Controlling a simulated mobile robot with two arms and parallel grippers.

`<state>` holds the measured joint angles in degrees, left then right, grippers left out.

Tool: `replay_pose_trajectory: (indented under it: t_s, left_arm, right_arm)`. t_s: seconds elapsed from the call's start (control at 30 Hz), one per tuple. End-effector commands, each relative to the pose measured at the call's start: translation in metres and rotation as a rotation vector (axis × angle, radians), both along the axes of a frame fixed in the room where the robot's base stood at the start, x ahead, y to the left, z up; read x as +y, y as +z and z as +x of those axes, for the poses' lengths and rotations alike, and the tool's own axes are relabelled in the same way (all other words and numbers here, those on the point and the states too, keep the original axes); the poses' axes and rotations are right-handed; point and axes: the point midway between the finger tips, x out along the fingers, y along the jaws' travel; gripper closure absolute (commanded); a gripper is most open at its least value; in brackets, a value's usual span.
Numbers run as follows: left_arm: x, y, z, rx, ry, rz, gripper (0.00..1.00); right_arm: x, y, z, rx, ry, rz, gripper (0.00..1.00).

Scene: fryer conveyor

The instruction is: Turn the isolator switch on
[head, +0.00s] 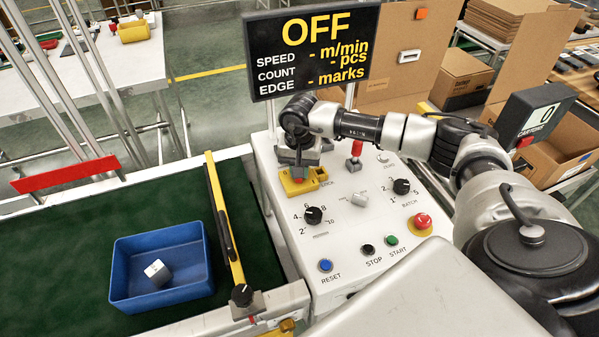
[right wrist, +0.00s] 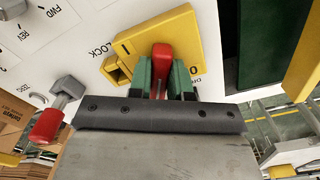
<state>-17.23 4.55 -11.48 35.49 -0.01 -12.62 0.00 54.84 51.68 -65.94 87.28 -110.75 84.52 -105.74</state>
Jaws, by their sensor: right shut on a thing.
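The isolator switch is a yellow block with a red handle on the white control panel. Its yellow body (head: 302,185) shows at the panel's far left in the head view, and the body (right wrist: 180,38) fills the upper middle of the right wrist view. My right gripper (head: 297,172) reaches down over it. In the right wrist view the green fingers of my right gripper (right wrist: 166,80) are shut on the red handle (right wrist: 162,58), one on each side. An "I" and a "0" mark the yellow body. The handle's lower part is hidden by the gripper. My left gripper is not in view.
A display (head: 311,50) reads OFF. A red-tipped lever (head: 356,152), black knobs (head: 313,215), an emergency stop (head: 423,221) and push buttons (head: 326,265) share the panel.

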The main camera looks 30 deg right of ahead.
Motion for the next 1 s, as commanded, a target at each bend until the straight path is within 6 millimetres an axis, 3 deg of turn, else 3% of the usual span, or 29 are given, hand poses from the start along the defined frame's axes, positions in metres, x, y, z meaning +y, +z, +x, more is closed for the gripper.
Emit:
replay_pose_trajectory:
  t_s: [0.4, 1.0]
  left_arm:
    - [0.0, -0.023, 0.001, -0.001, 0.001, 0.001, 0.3]
    - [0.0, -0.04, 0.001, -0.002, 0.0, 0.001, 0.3]
  right_arm:
    - [-0.001, -0.001, -0.001, -0.003, -0.396, 0.0, 1.0]
    - [-0.002, 0.0, -0.002, -0.003, -0.914, 0.0, 1.0]
